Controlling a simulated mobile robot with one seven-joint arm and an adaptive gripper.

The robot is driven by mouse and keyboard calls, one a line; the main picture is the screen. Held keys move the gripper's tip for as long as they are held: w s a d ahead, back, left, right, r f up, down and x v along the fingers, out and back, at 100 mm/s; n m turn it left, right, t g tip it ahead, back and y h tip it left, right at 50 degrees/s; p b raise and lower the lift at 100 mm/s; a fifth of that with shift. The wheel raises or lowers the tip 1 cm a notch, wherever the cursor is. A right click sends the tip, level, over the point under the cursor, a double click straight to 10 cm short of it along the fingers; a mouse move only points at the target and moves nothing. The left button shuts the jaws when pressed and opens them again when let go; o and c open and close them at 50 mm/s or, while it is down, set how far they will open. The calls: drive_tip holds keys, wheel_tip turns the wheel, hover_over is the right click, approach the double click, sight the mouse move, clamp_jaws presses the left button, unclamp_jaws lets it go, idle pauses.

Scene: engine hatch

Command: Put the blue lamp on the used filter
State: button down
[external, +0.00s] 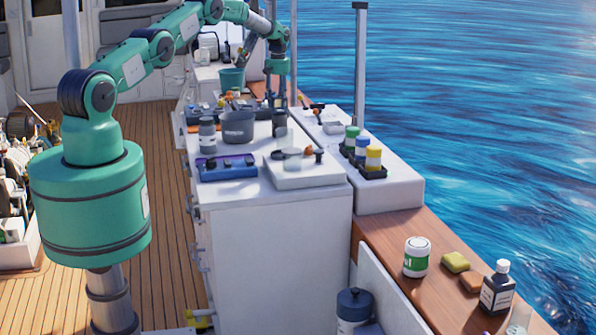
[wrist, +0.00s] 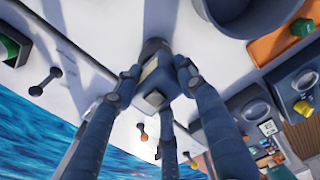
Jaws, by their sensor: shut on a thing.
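My gripper (external: 278,103) is at the far part of the white hatch top, pointing down. In the wrist view its fingers (wrist: 156,80) are closed around a small dark blue-grey thing (wrist: 153,48) with a pale patch, which may be the blue lamp. In the external view a dark upright thing (external: 279,119) shows just below the fingertips. Whether it touches the surface, I cannot tell. I cannot pick out the used filter for sure.
A dark grey pot (external: 238,127) stands left of my gripper, with a grey-lidded jar (external: 207,136) beside it. A blue tray (external: 228,172) and a white plate (external: 305,177) lie nearer. Several coloured-lid bottles (external: 362,150) stand in a black rack at right.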

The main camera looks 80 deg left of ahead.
sight(278, 96)
drive_tip(key=shift+f, duration=0.15)
drive_tip(key=c, duration=1)
unclamp_jaws()
drive_tip(key=shift+c, duration=0.2)
wheel_tip(278, 96, up, 12)
drive_tip(key=shift+b, duration=0.45)
drive_tip(key=shift+w, duration=0.1)
